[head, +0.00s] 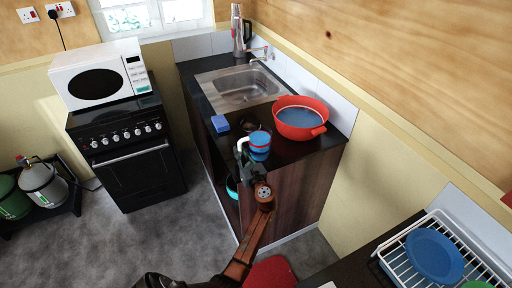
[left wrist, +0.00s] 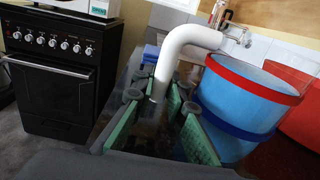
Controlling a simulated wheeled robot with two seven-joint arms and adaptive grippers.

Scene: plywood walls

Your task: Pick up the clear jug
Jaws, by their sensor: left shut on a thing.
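The jug (head: 261,144) is at the near corner of the dark counter in the head view. It looks light blue with a white curved handle (head: 241,145). In the left wrist view the jug's body (left wrist: 240,100) shows a red band at the rim and a darker blue band lower down. My left gripper (head: 249,168) is shut on the handle, which runs down between its green-padded fingers (left wrist: 160,125). Its fingers hide the handle's lower end. I cannot tell whether the jug touches the counter. My right gripper is out of view.
A red pot (head: 299,130) stands close to the jug's right. A blue sponge (head: 220,124) lies to its left, with the sink (head: 240,86) behind. A black stove (head: 125,150) stands left. A dish rack (head: 392,262) is at lower right.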

